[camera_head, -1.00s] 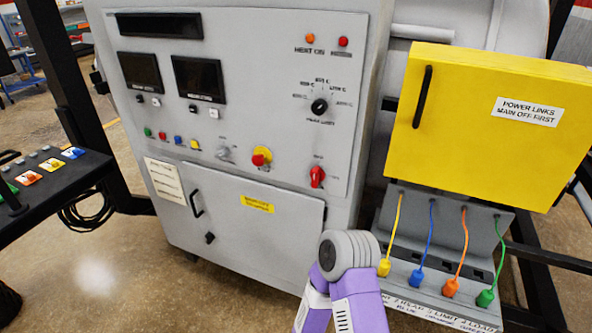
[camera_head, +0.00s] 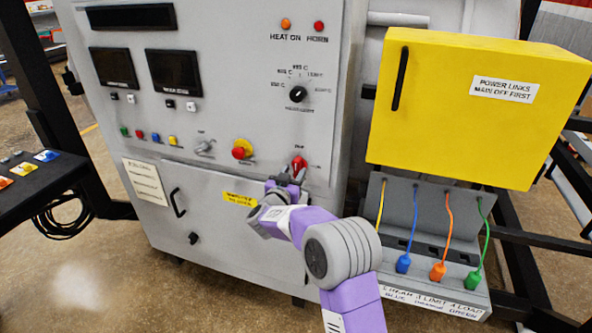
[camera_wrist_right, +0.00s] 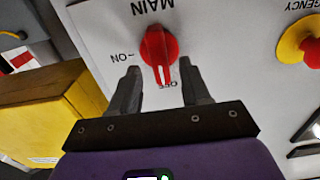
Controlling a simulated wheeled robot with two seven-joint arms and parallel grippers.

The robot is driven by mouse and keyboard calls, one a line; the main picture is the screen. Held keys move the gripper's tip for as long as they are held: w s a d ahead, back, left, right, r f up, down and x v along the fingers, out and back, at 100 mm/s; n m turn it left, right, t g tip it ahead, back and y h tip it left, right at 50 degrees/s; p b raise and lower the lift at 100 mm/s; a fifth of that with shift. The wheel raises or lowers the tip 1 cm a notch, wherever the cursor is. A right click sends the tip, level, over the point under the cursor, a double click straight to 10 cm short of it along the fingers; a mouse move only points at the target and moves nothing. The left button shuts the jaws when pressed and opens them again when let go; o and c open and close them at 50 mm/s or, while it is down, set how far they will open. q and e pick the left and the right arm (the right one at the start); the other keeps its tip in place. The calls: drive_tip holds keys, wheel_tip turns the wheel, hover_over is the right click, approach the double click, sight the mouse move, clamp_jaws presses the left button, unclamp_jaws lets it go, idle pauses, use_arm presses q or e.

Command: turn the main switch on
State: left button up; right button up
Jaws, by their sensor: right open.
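The main switch is a red knob (camera_head: 299,163) low on the right of the grey control panel. In the right wrist view the knob (camera_wrist_right: 157,46) appears upside down with the labels MAIN, ON and OFF around it. Its white mark lies at the OFF label. My right gripper (camera_head: 286,179) is just below the knob in the head view. In the wrist view my right gripper (camera_wrist_right: 158,74) is open, its two fingers apart on either side of the knob's lower end, with nothing held. I cannot tell whether a finger touches the panel. My left gripper is not in view.
A red and yellow emergency button (camera_head: 241,149) sits left of the switch. A yellow box (camera_head: 440,120) stands to the right, above a grey socket panel (camera_head: 395,215) with coloured cables. A dark console (camera_head: 45,182) is at the left. Floor shows in front.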

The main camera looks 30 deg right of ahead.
drive_tip(key=shift+x, duration=1.5)
drive_tip(key=shift+c, duration=0.2)
clamp_jaws()
